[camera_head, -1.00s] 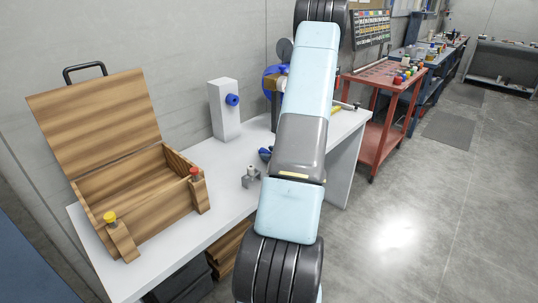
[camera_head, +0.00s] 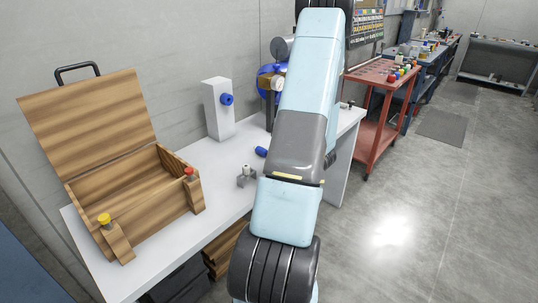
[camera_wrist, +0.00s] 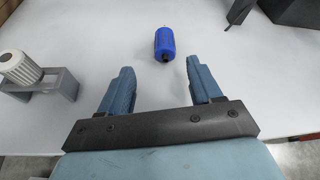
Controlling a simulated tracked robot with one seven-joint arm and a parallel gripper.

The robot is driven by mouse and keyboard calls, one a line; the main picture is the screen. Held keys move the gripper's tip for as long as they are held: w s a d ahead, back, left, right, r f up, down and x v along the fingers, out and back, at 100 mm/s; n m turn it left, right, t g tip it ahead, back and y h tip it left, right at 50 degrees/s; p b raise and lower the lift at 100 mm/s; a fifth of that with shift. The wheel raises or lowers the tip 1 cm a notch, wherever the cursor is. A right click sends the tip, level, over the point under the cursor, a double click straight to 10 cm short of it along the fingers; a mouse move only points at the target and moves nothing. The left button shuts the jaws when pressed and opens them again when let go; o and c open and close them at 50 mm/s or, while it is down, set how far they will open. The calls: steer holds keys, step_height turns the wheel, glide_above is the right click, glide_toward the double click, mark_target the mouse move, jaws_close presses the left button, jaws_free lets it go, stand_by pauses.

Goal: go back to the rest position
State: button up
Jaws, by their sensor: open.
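My gripper (camera_wrist: 160,88) is open and empty in the wrist view, its two blue fingers spread above the white table (camera_wrist: 95,45). A blue cylinder (camera_wrist: 165,44) lies on the table beyond the fingertips, apart from them. It also shows in the head view (camera_head: 261,152), just left of my arm. In the head view my arm crosses the middle of the picture and hides part of the table; the gripper cannot be made out there.
An open wooden box (camera_head: 140,210) stands on the table's left. A white block with a blue knob (camera_head: 217,110) stands at the back. A grey bracket holding a white part (camera_wrist: 40,80) is left of my gripper. A red cart (camera_head: 375,130) stands right; the floor there is clear.

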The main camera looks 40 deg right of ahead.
steer(key=v, duration=0.6)
steer(key=shift+w+r, duration=0.1)
steer(key=w+a+r+n+g+y, duration=0.25)
steer(key=a+r+n, duration=0.25)
steer(key=a, duration=0.4)
steer(key=w+a+r+n+g+y, duration=0.1)
steer(key=a+r+n+g+y, duration=0.15)
steer(key=a+r+n, duration=0.4)
steer(key=w+a+r+n+g+y, duration=0.1)
steer(key=w+a+r+n+y, duration=0.2)
steer(key=a, duration=0.8)
steer(key=s+a+r+n+g+h, duration=0.3)
steer(key=s+a+r+n+g, duration=0.2)
steer(key=s+a+r+n, duration=0.45)
steer(key=s+a+r+n+t+h, duration=0.3)
steer(key=s+r+n+h, duration=0.1)
steer(key=n, duration=0.5)
steer(key=shift+s+a+r+h, duration=0.35)
steer(key=shift+s+r, duration=0.3)
steer(key=shift+s, duration=0.35)
